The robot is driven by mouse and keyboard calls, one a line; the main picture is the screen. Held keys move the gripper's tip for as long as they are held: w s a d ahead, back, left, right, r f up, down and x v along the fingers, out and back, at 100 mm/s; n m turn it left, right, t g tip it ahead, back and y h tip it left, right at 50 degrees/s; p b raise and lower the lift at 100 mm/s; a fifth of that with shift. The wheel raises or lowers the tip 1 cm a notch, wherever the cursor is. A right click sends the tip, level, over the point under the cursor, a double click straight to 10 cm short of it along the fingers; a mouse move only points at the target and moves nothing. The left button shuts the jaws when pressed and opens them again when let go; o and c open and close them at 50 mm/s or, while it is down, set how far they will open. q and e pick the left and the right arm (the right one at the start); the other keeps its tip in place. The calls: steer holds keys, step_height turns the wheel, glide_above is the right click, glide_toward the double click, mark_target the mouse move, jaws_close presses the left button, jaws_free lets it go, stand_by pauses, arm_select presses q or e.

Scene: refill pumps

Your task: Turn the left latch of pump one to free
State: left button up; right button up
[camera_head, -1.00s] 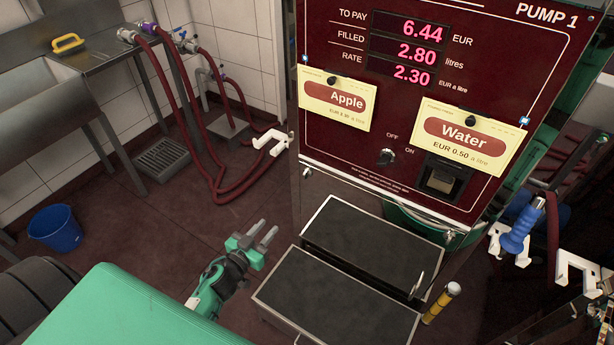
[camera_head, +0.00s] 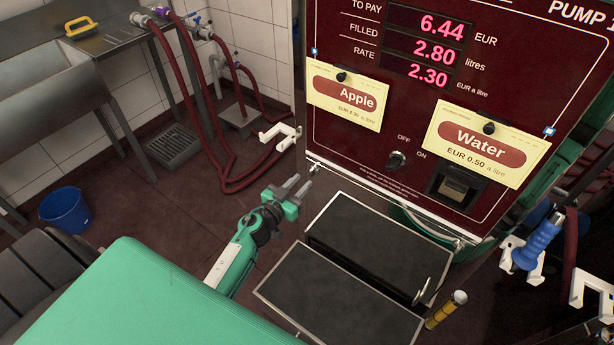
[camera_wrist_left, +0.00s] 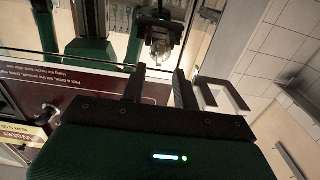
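The maroon front panel of pump one (camera_head: 350,150) stands right of centre in the head view. A small metal latch (camera_head: 315,168) sits at its lower left corner; it is too small to tell which way it points. My left gripper (camera_head: 299,186) is just below and left of that latch, its two grey fingers apart, with nothing between them. In the left wrist view the fingers (camera_wrist_left: 159,88) are apart in front of the panel's lower edge (camera_wrist_left: 85,88). No latch can be made out there. My right gripper is not in view.
A white hook (camera_head: 279,136) juts from the panel's left side, close to my left gripper; it shows in the wrist view (camera_wrist_left: 222,95). Black-topped steps (camera_head: 375,240) stand below the panel. A blue nozzle (camera_head: 538,240) hangs at right. The floor at left is clear around a blue bucket (camera_head: 64,210).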

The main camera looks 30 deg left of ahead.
mark_target(310, 174)
arm_select(q)
steer(key=shift+w+d, duration=0.15)
steer(key=shift+w, duration=0.85)
steer(key=shift+w+d, duration=0.1)
steer(key=shift+w, duration=0.85)
jaws_close()
